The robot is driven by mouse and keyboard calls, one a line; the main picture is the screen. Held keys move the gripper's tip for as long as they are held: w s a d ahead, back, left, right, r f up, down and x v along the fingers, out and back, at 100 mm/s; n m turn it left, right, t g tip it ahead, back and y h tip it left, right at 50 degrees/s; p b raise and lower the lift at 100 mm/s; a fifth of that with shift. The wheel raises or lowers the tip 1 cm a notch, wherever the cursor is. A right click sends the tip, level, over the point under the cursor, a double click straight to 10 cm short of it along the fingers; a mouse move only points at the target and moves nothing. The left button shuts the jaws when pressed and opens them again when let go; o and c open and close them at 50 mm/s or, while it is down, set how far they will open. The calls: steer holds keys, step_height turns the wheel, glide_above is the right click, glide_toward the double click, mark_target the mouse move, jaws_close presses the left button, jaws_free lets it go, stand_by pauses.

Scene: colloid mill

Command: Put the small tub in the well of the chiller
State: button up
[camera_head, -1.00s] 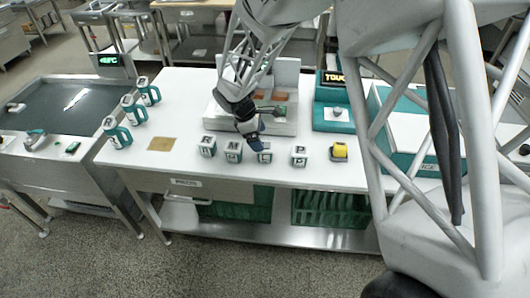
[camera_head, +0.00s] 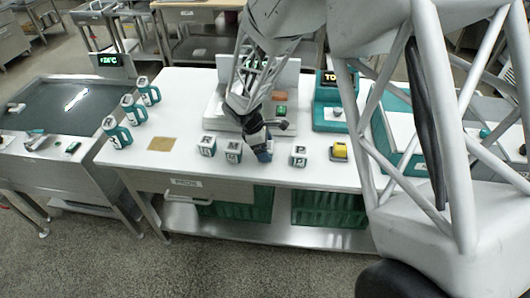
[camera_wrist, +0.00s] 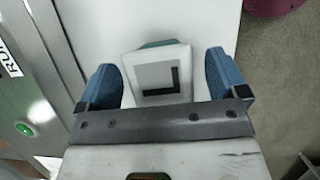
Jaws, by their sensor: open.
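A small white tub marked with an L-shaped sign (camera_wrist: 160,75) lies between the fingers in the wrist view, with a teal edge behind it. My gripper (camera_wrist: 162,82) is open around it, with visible gaps on both sides. In the head view my gripper (camera_head: 264,154) is down in the row of tubs and hides this one. Similar white-and-teal lettered tubs stand beside it: two to the left (camera_head: 233,150) and one to the right (camera_head: 299,155). I cannot tell for certain which unit is the chiller; a teal-and-white box (camera_head: 402,152) stands at the right, partly behind my arm.
A basin with a dark surface (camera_head: 80,105) and a temperature display (camera_head: 108,60) stands at the left. Several teal-handled jugs (camera_head: 134,110) line the table's left side. A tan plate (camera_head: 160,144) lies nearby. A yellow object (camera_head: 340,151) sits right of the tubs.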

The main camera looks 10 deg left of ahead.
steer(key=c, duration=1.2)
steer(key=shift+r, duration=0.1)
step_height(320, 180, up, 18)
steer(key=shift+f, duration=0.1)
stand_by(0.6)
